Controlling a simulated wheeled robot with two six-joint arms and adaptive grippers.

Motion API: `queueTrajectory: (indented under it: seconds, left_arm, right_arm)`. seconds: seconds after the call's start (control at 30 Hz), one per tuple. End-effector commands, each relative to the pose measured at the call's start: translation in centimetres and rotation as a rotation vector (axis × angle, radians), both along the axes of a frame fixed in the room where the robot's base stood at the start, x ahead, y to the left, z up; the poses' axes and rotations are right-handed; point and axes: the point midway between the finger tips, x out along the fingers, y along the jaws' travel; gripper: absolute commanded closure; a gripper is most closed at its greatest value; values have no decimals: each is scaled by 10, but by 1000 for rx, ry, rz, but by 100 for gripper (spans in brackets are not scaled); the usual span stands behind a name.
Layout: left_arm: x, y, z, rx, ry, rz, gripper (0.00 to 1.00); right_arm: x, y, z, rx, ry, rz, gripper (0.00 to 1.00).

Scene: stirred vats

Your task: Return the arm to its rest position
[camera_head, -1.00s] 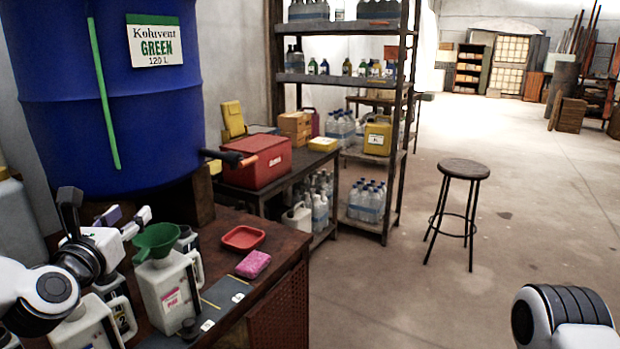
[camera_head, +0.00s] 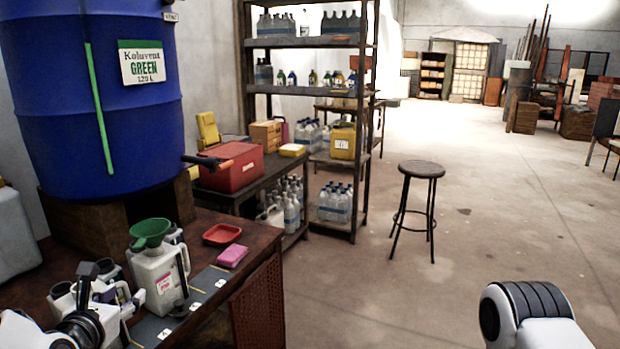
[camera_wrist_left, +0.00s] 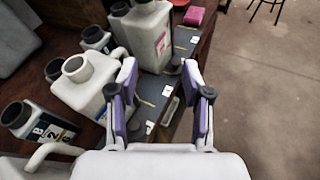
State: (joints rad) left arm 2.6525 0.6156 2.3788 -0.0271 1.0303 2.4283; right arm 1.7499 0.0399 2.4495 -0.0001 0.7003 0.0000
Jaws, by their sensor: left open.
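My left gripper (camera_head: 122,292) is at the lower left of the head view, in front of the white jugs on the bench. In the left wrist view its two purple-padded fingers (camera_wrist_left: 160,80) stand apart with nothing between them. Beyond them is a white jug with a pink label (camera_wrist_left: 158,42); in the head view this jug (camera_head: 160,278) carries a green funnel (camera_head: 150,232). An open white jug (camera_wrist_left: 88,88) is close to the left finger; I cannot tell whether they touch. My right arm (camera_head: 530,312) shows at the lower right, its gripper out of view.
A blue drum (camera_head: 60,110) stands on a wooden support at the back left. A red tray (camera_head: 222,234) and a pink sponge (camera_head: 232,256) lie on the bench (camera_head: 262,240). A stool (camera_head: 420,172) stands on open floor (camera_head: 400,290) to the right.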

Motion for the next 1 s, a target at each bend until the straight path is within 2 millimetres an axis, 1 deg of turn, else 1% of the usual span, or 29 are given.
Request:
queueTrajectory:
  seconds: [0.03, 0.07, 0.17, 0.2, 0.27, 0.3, 0.37, 0.4, 0.47, 0.5, 0.57, 0.6, 0.67, 0.7, 0.8, 0.9, 1.0]
  left_arm:
    - [-3, -6, -16, 24, 59, -16, 51]
    - [-6, -9, -28, 38, 94, -25, 51]
    - [-21, -24, -74, 100, 232, -76, 51]
    - [-30, -31, -94, 142, 298, -110, 51]
    - [-50, -43, -129, 234, 414, -189, 51]
    - [-69, -52, -154, 315, 501, -265, 51]
    - [-104, -67, -191, 465, 641, -426, 51]
    - [-132, -77, -214, 576, 727, -559, 51]
    - [-177, -90, -244, 752, 835, -804, 51]
    - [-207, -98, -259, 873, 882, -994, 51]
    - [-244, -107, -275, 1037, 905, -1270, 51]
    - [-263, -112, -282, 1138, 891, -1451, 51]
    - [-282, -116, -287, 1287, 827, -1700, 51]
    - [-287, -118, -288, 1386, 761, -1848, 51]
    - [-297, -117, -288, 1583, 574, -2156, 51]
    - [-302, -117, -288, 1717, 397, -2361, 51]
    - [-303, -117, -288, 1786, 294, -2455, 51]
  right_arm:
    - [0, 0, 10, 0, 1, 0, 60]
    - [0, 0, 13, 0, 1, 0, 60]
    - [0, 0, 25, 0, 1, 0, 60]
    - [0, 0, 30, 0, 1, 0, 60]
    - [0, 0, 39, 0, 1, 0, 60]
    - [0, 0, 46, 0, 1, 0, 60]
    - [0, 0, 57, 0, 0, 0, 60]
    - [0, 0, 63, 0, 0, 0, 60]
    - [0, 0, 72, 0, 0, 0, 60]
    - [0, 0, 77, 0, 0, 0, 60]
    - [0, 0, 80, 0, 0, 0, 60]
    - [0, 0, 82, 0, 0, 0, 60]
    - [0, 0, 81, 0, 1, 0, 60]
    - [0, 0, 79, 0, 1, 0, 60]
    - [0, 0, 78, 0, 1, 0, 60]
    - [0, 0, 78, 0, 1, 0, 60]
    - [0, 0, 78, 0, 1, 0, 60]
